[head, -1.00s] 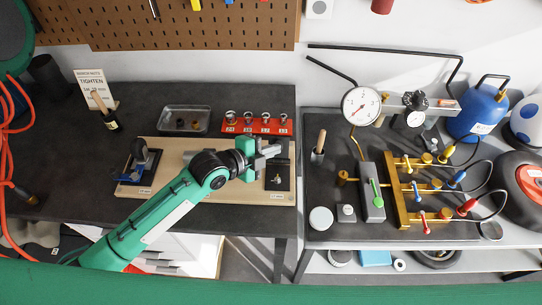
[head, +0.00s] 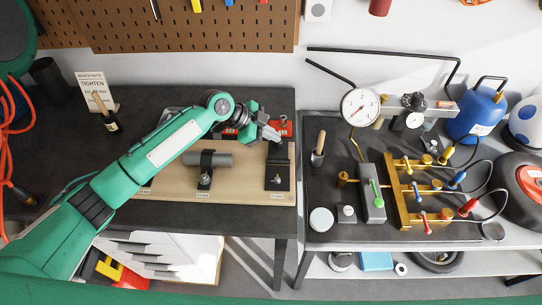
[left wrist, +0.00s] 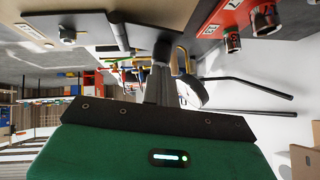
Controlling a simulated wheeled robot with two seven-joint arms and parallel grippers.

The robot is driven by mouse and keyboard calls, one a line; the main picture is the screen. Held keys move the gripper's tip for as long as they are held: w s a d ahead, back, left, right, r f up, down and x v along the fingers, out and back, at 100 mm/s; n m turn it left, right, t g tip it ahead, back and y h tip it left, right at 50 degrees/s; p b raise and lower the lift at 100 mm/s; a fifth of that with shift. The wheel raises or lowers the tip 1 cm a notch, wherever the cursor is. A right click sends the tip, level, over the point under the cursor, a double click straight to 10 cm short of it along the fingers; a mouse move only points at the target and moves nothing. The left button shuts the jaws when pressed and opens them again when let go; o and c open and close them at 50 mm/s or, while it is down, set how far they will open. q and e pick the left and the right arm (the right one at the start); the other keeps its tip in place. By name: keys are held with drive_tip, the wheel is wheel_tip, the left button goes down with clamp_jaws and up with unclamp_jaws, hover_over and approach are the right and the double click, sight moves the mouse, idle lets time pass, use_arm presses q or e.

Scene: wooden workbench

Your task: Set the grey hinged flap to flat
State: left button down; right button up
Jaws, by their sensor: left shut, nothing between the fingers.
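The grey hinged flap (head: 278,151) is at the right end of the wooden board, at the back of a dark plate (head: 273,183) with a small metal knob. It appears raised, tilted up from the plate; its exact angle is hard to tell. In the left wrist view the flap (left wrist: 117,30) stands off the plate (left wrist: 75,27). My left gripper (head: 271,133) is shut and empty, just behind and above the flap. Its fingers (left wrist: 160,62) show close to the flap in the wrist view; I cannot tell whether they touch. My right gripper is out of view.
The wooden board (head: 235,190) also carries a grey cylinder (head: 222,159) in a black clamp. A red socket rack (head: 285,127) stands behind, partly covered by my gripper. A gauge and valve panel (head: 402,190) is on the bench to the right.

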use_arm(q)
drive_tip(key=shift+w+f+n+g+b, duration=0.3)
drive_tip(key=shift+w+f+g+b, duration=0.1)
drive_tip(key=shift+g+b, duration=0.1)
drive_tip(key=shift+w+f+b, duration=0.2)
drive_tip(key=shift+w+b, duration=0.1)
drive_tip(key=shift+b, duration=0.15)
drive_tip(key=shift+r, duration=0.1)
